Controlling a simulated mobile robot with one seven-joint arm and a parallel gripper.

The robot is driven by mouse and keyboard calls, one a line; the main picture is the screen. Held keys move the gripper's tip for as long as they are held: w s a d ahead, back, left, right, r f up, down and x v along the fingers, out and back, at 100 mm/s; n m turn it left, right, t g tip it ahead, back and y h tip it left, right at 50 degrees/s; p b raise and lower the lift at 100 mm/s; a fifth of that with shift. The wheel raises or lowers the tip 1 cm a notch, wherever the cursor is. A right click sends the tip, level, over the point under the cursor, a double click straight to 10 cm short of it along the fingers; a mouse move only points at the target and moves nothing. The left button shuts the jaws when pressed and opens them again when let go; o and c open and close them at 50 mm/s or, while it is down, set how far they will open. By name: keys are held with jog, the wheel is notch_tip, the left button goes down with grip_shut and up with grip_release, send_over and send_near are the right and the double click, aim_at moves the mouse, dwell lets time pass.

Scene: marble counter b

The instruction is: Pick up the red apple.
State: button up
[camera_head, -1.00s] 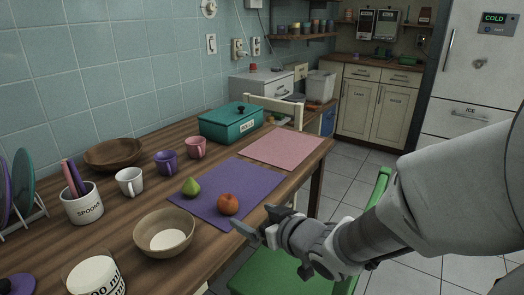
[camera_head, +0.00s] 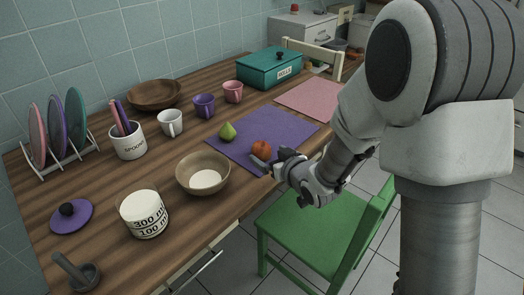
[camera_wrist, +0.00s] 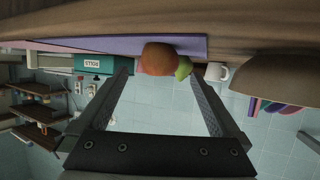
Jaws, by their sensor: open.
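The red apple (camera_head: 261,149) sits on a purple placemat (camera_head: 290,131) on the wooden table, near the mat's front edge. A green pear (camera_head: 227,131) sits on the same mat, left of and behind the apple. My gripper (camera_head: 262,163) is open and low at the table's front edge, right beside the apple. In the wrist view the apple (camera_wrist: 158,58) appears beyond and between the two open fingers (camera_wrist: 164,80), with the pear (camera_wrist: 183,67) partly behind it. Whether a finger touches the apple I cannot tell.
A tan bowl (camera_head: 203,174) stands left of my gripper. Mugs, including a purple one (camera_head: 204,106), stand behind the mat. A teal box (camera_head: 270,68) and a pink placemat (camera_head: 308,99) lie farther back. A green chair (camera_head: 315,232) stands below my arm.

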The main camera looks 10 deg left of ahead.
aim_at(265, 151)
jog(key=shift+x, duration=3.15)
jog(key=c, duration=1.4)
jog(key=shift+c, duration=0.2)
jog(key=shift+r, duration=0.15)
